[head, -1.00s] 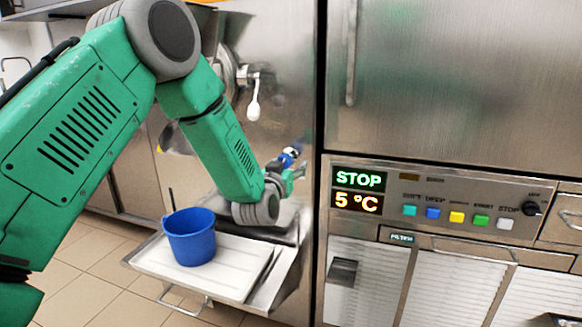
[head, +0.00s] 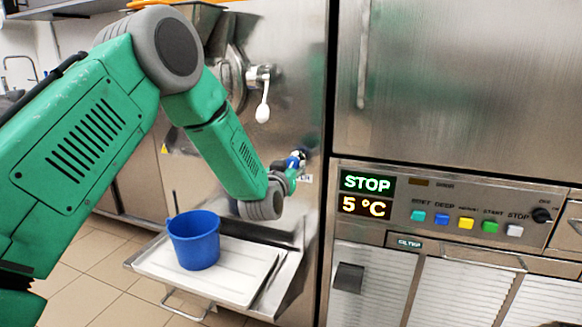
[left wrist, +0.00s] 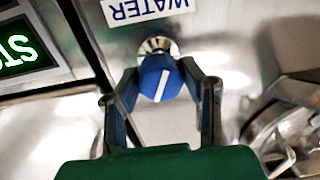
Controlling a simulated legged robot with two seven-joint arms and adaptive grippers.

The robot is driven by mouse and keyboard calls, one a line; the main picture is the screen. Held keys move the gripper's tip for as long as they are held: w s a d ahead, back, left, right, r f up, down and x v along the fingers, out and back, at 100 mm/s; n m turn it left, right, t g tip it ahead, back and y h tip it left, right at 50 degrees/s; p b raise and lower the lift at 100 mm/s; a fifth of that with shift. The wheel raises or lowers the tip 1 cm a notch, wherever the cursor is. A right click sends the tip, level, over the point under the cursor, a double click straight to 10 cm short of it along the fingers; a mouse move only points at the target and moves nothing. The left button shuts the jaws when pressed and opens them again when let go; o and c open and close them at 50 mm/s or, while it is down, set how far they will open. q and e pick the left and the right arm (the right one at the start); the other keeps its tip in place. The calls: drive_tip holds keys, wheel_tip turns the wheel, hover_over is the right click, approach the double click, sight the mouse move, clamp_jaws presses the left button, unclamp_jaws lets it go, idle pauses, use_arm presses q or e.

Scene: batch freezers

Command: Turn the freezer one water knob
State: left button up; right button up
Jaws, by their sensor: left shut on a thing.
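The blue water knob (left wrist: 160,78) with a white line on its face sits under a WATER label (left wrist: 147,8) in the left wrist view. That view is turned over, so the label reads upside down. My left gripper (left wrist: 160,92) has a finger on each side of the knob and is shut on it. The white line is slightly tilted. In the head view the knob (head: 296,160) is small on the steel freezer front, with my left gripper (head: 290,172) at it. My right gripper is not in view.
A blue bucket (head: 194,240) stands on a white tray (head: 240,290) below my left arm. A white-knobbed lever (head: 262,112) is on the freezer front above. To the right, a panel shows STOP and 5 °C (head: 367,194) above several coloured buttons.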

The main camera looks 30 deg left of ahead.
use_arm(q)
drive_tip(key=shift+w+a+f, duration=0.1)
drive_tip(key=shift+d+m+p, duration=0.3)
drive_tip(key=shift+m+p, duration=0.4)
drive_tip(key=shift+m, duration=0.3)
drive_tip(key=m+p, duration=0.1)
drive_tip(key=m, duration=0.2)
drive_tip(key=shift+a+m+p, duration=0.15)
drive_tip(key=shift+m+p, duration=0.15)
drive_tip(key=m, duration=0.3)
drive_tip(key=shift+f+m+p, duration=0.15)
drive_tip(key=shift+m+p, duration=0.15)
drive_tip(key=shift+p, duration=0.1)
drive_tip(key=shift+f+m, duration=0.15)
drive_tip(key=shift+m, duration=1.85)
drive_tip(key=o, duration=1.1)
drive_tip(key=shift+h, duration=0.3)
drive_tip(key=shift+o, duration=0.2)
drive_tip(key=shift+a, duration=0.1)
drive_tip(key=shift+r, duration=0.2)
